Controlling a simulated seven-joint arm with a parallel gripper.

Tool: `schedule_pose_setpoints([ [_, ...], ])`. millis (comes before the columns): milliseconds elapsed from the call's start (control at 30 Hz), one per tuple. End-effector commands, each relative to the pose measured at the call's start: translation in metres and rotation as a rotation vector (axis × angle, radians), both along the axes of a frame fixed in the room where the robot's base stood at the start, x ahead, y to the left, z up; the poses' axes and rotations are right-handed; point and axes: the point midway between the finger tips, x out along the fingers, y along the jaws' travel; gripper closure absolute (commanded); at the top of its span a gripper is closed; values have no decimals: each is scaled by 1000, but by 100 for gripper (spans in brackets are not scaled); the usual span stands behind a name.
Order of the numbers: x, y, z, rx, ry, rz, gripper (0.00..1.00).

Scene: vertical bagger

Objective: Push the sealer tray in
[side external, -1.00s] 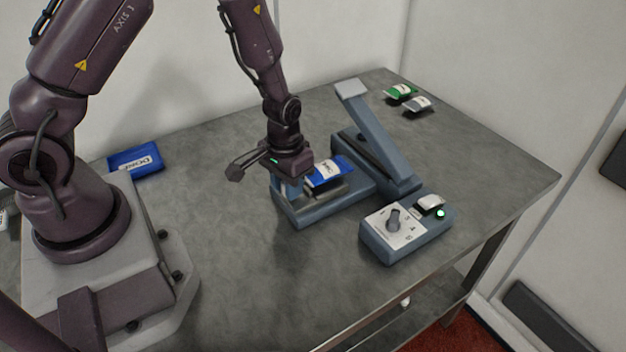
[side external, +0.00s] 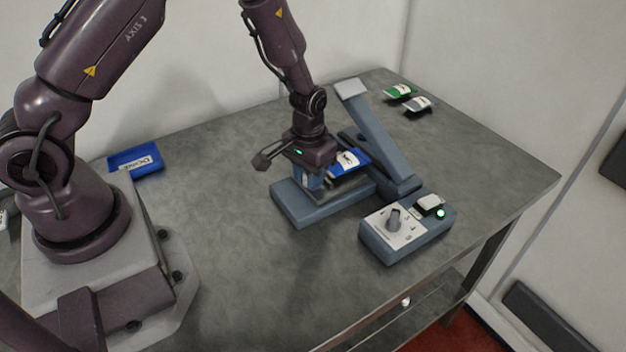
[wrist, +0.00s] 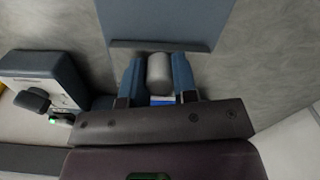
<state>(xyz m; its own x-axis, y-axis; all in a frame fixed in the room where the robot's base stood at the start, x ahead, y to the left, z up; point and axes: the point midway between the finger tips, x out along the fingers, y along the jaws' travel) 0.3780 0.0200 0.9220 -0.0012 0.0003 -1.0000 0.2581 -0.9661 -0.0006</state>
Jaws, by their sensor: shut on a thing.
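The sealer (side external: 297,206) is a blue-grey base on the table with a raised, tilted arm (side external: 378,135). A blue bag with a white label (side external: 349,160) lies on its tray, close to the foot of the raised arm. My gripper (side external: 318,181) is down at the near-left end of the tray. In the wrist view my gripper (wrist: 158,80) has its two blue fingers on either side of a grey rounded handle (wrist: 159,68), shut on it. The tray itself is mostly hidden by my gripper and the bag.
A control box (side external: 407,233) with a dial, a pale button and a lit green lamp stands right of the sealer. A blue bin marked DONE (side external: 136,160) is at the left. A green bag (side external: 400,92) and a grey bag (side external: 417,104) lie at the back right.

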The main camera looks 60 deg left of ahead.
Motion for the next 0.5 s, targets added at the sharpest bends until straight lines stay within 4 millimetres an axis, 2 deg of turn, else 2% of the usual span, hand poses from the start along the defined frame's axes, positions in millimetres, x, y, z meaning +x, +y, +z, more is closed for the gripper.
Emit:
schedule_pose_setpoints([
  [500,17,-1,1,-1,-5,0,94],
])
